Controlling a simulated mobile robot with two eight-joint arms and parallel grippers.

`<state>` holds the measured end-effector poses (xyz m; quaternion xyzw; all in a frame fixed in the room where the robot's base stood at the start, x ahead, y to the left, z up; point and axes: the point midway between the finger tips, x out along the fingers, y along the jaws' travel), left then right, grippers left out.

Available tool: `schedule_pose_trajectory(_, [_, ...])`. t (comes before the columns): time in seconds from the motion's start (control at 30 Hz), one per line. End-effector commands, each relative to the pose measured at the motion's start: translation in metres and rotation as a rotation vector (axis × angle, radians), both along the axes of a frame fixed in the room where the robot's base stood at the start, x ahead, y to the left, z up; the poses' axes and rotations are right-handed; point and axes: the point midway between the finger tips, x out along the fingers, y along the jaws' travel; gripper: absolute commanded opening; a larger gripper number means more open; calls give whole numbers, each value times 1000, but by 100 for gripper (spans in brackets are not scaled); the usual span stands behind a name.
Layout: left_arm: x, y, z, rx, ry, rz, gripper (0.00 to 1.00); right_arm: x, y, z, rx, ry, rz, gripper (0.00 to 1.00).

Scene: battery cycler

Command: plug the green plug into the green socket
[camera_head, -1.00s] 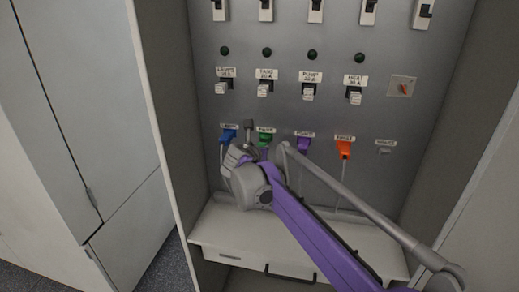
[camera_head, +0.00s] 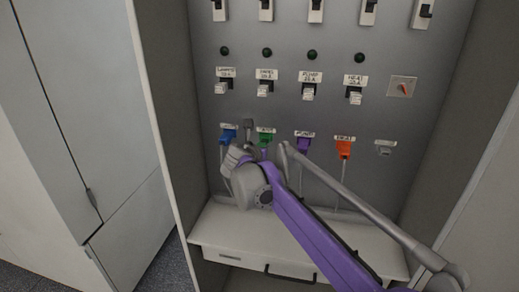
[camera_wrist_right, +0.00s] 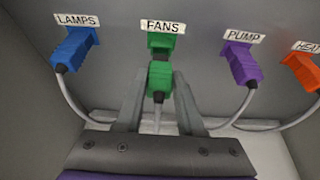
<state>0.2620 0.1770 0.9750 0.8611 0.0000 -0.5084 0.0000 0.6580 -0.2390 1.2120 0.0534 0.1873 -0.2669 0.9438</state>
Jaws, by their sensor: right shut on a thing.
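The green plug (camera_wrist_right: 160,79) is held between the two fingers of my right gripper (camera_wrist_right: 160,88) in the right wrist view, with its grey cable hanging below. The green socket (camera_wrist_right: 162,43) sits on the panel directly above the plug, under the FANS label. The plug's top end meets or nearly meets the socket's lower edge; I cannot tell whether it is inside. In the head view the green socket (camera_head: 265,139) shows just above my right arm, and the gripper's fingers and the plug are mostly hidden. My left gripper is not in view.
A blue plug (camera_wrist_right: 74,47) under LAMPS is on the left, a purple plug (camera_wrist_right: 242,63) under PUMP on the right, and an orange plug (camera_head: 344,149) under HEAT further right. Their cables hang down. A shelf (camera_head: 225,233) lies below, and cabinet walls flank both sides.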

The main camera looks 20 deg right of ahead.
Motion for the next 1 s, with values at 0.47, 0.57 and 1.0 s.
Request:
schedule_pose_trajectory(0.47, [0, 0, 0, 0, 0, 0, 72, 3, -2, 0, 0, 0, 0, 0])
schedule_pose_trajectory(0.57, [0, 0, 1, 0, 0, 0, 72, 5, -3, 0, 0, 0, 0, 0])
schedule_pose_trajectory(1.0, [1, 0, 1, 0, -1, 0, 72, 9, -5, 0, 0, 0, 0, 0])
